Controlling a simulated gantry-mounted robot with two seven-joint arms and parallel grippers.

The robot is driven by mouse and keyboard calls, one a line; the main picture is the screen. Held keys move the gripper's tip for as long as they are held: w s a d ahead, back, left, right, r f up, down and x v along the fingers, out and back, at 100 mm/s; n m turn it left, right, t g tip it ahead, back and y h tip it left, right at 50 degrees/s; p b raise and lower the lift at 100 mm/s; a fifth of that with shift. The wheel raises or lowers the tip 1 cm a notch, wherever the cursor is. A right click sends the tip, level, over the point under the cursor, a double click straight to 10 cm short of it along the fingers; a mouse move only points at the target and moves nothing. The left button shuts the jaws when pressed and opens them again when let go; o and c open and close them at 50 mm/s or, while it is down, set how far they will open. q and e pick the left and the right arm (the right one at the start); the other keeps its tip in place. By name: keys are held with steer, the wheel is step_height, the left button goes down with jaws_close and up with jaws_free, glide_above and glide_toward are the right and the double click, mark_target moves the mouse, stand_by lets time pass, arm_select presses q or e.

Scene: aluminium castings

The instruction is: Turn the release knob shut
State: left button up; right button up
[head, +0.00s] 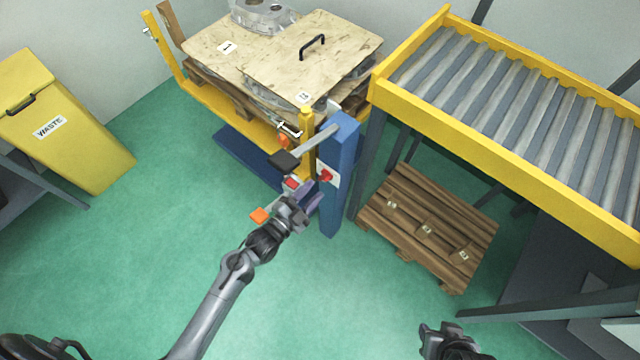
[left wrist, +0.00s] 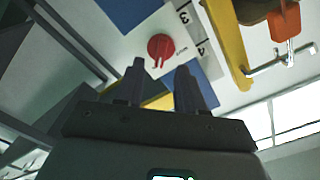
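The red release knob (head: 326,175) sits on a white plate on the side of the blue post (head: 341,165). In the left wrist view the knob (left wrist: 160,47) is a red disc with a slotted grip, beside a white strip marked 3 and 4. My left gripper (head: 312,196) is just below and left of the knob in the head view. In the left wrist view its two fingers (left wrist: 159,82) stand apart with nothing between them, short of the knob and not touching it. My right gripper (head: 440,335) is low at the bottom edge, far from the knob; its fingers are unclear.
A yellow lift frame (head: 235,115) carries a wooden board (head: 270,50) over castings. An orange handle (left wrist: 287,22) and metal rod are near the knob. A roller conveyor (head: 500,90) and pallet (head: 430,225) stand right. A yellow waste bin (head: 65,120) stands left. Green floor is open at left.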

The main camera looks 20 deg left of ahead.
mark_target(323, 181)
arm_select(q)
steer(key=shift+b+x, duration=0.55)
steer(key=shift+x, duration=1.5)
jaws_close()
